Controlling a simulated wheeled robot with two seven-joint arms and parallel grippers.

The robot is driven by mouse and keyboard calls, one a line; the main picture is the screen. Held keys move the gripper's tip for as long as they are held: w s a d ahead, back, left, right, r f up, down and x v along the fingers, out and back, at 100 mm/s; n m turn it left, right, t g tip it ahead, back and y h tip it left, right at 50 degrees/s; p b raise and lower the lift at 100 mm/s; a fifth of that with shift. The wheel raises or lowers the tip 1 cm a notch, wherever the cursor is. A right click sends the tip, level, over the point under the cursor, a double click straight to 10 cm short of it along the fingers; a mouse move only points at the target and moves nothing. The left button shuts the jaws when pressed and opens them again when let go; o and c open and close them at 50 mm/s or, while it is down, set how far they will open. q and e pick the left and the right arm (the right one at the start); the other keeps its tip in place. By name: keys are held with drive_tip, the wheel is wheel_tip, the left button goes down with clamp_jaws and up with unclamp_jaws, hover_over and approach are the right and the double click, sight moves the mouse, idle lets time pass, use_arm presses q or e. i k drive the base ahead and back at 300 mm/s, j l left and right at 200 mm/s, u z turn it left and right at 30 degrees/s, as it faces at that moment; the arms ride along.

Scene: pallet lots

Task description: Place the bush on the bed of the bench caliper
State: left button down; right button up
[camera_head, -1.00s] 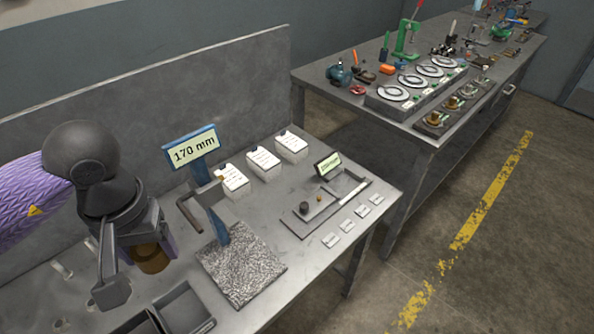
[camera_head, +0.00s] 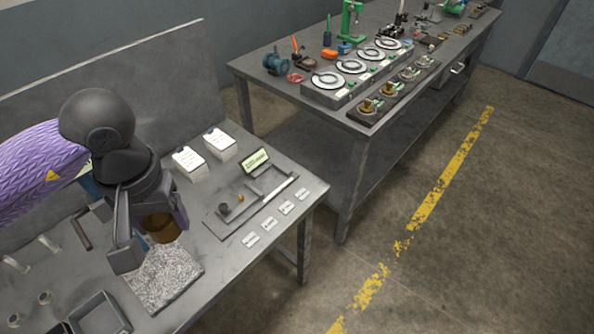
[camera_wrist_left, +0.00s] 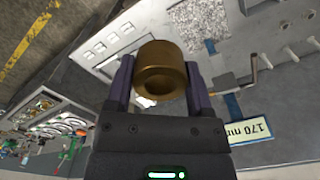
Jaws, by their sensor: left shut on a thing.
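The bush (camera_head: 161,228) is a short bronze ring with a round bore. My left gripper (camera_head: 152,232) is shut on it and holds it above the table, over the far edge of a speckled granite plate. In the left wrist view the bush (camera_wrist_left: 160,68) sits between both fingers of the gripper (camera_wrist_left: 160,80), its bore facing the camera. The bench caliper (camera_head: 228,222) lies on the table to the right of the gripper, with a lit display (camera_head: 255,161), a dark knob and a small brass part on it. The bush is apart from it. My right gripper is not in view.
The granite plate (camera_head: 170,283) lies below the gripper. Small labels (camera_head: 269,224) line the front edge beside the caliper. Two white card blocks (camera_head: 190,163) stand behind. An open tray (camera_head: 98,316) is at the near left. A second bench (camera_head: 345,120) with gauges stands beyond a gap.

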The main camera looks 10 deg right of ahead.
sight(272, 179)
drive_tip(key=i+j+z, duration=0.1)
drive_tip(key=i+z, duration=0.35)
drive_tip(key=i, duration=0.65)
